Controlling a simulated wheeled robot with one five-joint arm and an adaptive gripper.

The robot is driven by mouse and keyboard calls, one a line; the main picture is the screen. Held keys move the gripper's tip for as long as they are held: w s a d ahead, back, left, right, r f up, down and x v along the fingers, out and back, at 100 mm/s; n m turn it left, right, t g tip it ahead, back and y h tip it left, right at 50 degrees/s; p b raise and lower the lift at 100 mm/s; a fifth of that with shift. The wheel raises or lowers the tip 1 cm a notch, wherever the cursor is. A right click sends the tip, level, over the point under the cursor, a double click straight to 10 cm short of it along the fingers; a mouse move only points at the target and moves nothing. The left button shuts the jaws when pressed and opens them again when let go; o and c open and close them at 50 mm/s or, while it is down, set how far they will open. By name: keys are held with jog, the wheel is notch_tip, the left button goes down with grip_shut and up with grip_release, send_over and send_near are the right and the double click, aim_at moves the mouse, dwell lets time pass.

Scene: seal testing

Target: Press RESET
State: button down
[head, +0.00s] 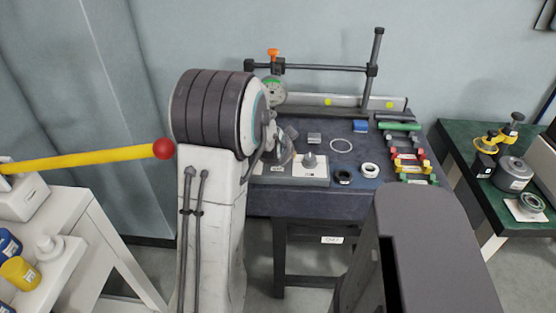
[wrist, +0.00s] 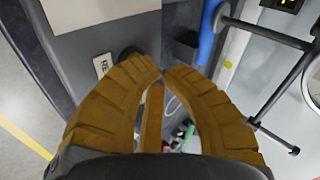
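A label reading "RE", its rest cut off by my finger, (wrist: 102,66) sits on a grey panel (wrist: 88,45) at the upper left of the wrist view. A dark round part (wrist: 130,53) shows beside the label, partly hidden behind my left finger; I cannot tell whether it is the RESET button. My gripper (wrist: 162,74) has its brown fingertips together with nothing between them. Its tips appear near the panel; I cannot tell whether they touch it. In the head view, my arm hides part of the dark workbench (head: 330,203), and RESET cannot be made out.
The bench holds a light plate with a knob (head: 309,161), a white ring (head: 369,170), a dark ring (head: 343,177) and coloured pieces on the right. A grey rail frame (head: 325,68) stands at its back. A yellow bar with a red ball (head: 163,149) extends at left.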

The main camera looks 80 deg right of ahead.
jog(key=shift+r, duration=0.5)
jog(key=shift+r, duration=0.1)
jog(key=shift+r+p, duration=1.65)
jog(key=shift+r, duration=0.75)
